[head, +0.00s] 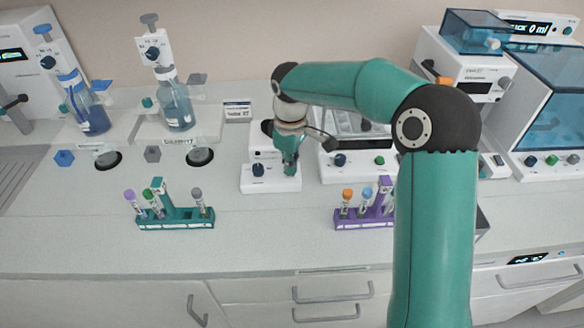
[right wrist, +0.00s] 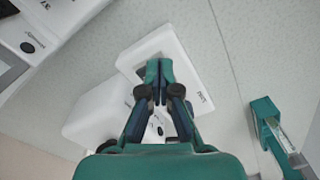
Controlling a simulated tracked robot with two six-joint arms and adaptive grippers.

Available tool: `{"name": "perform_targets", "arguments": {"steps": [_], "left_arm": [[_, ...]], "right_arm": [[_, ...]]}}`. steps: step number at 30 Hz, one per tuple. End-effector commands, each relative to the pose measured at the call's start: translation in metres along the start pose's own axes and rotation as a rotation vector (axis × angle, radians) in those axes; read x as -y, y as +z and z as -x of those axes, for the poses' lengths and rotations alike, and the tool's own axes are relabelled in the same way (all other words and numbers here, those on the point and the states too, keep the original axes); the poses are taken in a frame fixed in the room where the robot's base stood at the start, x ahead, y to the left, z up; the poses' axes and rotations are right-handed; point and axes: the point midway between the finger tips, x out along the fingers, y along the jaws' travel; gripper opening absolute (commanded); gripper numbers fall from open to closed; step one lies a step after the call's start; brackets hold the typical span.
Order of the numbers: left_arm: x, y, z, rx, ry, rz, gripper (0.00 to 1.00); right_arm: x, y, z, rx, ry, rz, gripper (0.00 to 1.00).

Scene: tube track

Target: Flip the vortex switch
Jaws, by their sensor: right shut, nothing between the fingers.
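The vortex mixer (head: 252,186) is a small white device on the bench in the middle of the head view. A dark blue knob (head: 258,170) shows on its front left; I take it for the switch, but its setting is too small to read. My right gripper (head: 290,168) points down over the front right of the mixer, beside the knob. In the right wrist view its fingers (right wrist: 158,68) are shut and empty over the mixer's white base (right wrist: 185,58). I cannot tell whether the fingertips touch it. My left gripper is not in view.
A teal tube rack (head: 175,225) stands front left, and a purple rack (head: 350,224) front right, partly behind my right arm. Another white device (head: 335,174) with knobs stands just right of the mixer. Bottles (head: 178,110) stand back left. The bench between the racks is clear.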

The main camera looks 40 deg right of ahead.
Motion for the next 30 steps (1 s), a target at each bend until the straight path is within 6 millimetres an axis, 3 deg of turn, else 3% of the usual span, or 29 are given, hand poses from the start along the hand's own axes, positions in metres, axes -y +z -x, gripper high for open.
{"name": "perform_targets", "arguments": {"steps": [24,30], "left_arm": [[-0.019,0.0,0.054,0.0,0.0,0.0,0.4],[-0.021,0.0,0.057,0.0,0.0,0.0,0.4]], "right_arm": [[0.0,0.0,0.064,0.002,-0.002,0.001,0.0],[0.0,0.0,0.069,0.002,-0.002,0.001,0.0]]}}
